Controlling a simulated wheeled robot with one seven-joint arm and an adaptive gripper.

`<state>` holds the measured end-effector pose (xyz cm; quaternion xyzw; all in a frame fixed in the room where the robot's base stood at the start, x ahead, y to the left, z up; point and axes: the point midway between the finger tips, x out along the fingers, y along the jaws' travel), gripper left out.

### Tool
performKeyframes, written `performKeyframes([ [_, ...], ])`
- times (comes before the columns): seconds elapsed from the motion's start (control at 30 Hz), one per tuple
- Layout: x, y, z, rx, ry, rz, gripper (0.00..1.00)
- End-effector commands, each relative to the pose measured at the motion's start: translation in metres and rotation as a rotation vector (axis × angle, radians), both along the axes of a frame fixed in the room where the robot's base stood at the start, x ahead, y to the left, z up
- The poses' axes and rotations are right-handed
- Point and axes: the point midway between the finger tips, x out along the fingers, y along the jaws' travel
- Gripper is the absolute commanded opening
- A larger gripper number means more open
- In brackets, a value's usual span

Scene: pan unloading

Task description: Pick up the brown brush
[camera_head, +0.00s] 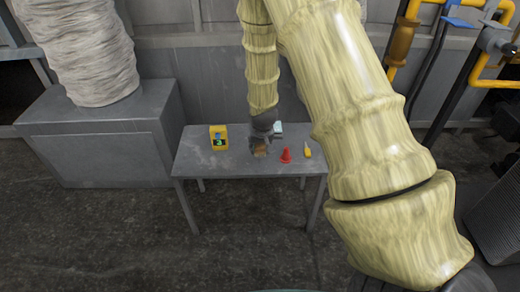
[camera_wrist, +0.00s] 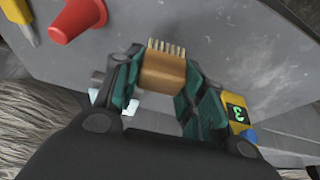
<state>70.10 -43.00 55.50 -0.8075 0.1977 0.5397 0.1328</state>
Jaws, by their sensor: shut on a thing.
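The brown brush (camera_wrist: 163,72), with a wooden block body and pale bristles, sits between the two fingers of my gripper (camera_wrist: 160,85) in the wrist view. The fingers are shut on its sides, and the bristles point away from the palm. In the head view my gripper (camera_head: 261,145) is over the middle of the grey table (camera_head: 200,162), and the brush (camera_head: 261,151) shows as a small brown patch beneath it. I cannot tell whether the brush touches the tabletop.
A yellow device with a green display (camera_head: 219,137) stands left of my gripper. A red cone (camera_head: 286,156) and a yellow-handled tool (camera_head: 307,150) are to the right. A pale teal object (camera_head: 278,129) lies just behind. The table's left front is clear.

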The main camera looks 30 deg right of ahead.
Motion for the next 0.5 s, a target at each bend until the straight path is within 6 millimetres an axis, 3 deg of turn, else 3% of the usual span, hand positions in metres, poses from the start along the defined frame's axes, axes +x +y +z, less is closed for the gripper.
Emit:
performKeyframes([
  [0.03, 0.001, 0.0, 0.013, 0.0, -0.002, 0.0, 0.17],
  [0.5, -0.097, 0.042, 0.019, 0.0, 0.002, 0.001, 0.17],
])
